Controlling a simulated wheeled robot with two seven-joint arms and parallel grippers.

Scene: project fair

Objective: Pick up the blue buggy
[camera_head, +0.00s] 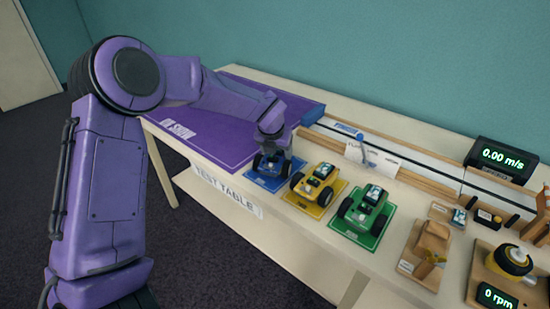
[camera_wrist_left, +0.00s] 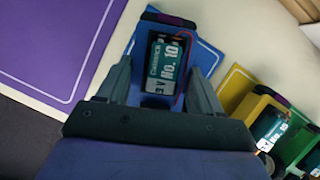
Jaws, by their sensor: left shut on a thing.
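The blue buggy (camera_head: 268,167) is at its blue mat (camera_head: 292,171), at the left end of a row of buggies on the table. In the left wrist view the buggy's green battery (camera_wrist_left: 163,62), marked "No. 10", lies between the fingers. My left gripper (camera_head: 273,148) comes down over the buggy from above and is shut on it, one finger on each side (camera_wrist_left: 162,95). The gripper hides part of the buggy's top. I cannot tell whether the wheels touch the mat. My right gripper is out of view.
A yellow buggy (camera_head: 314,186) and a green buggy (camera_head: 364,208) stand close to the right on their mats. A purple mat (camera_head: 215,140) lies bare to the left. A track (camera_head: 360,142) runs behind, with a speed display (camera_head: 502,158) at the right.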

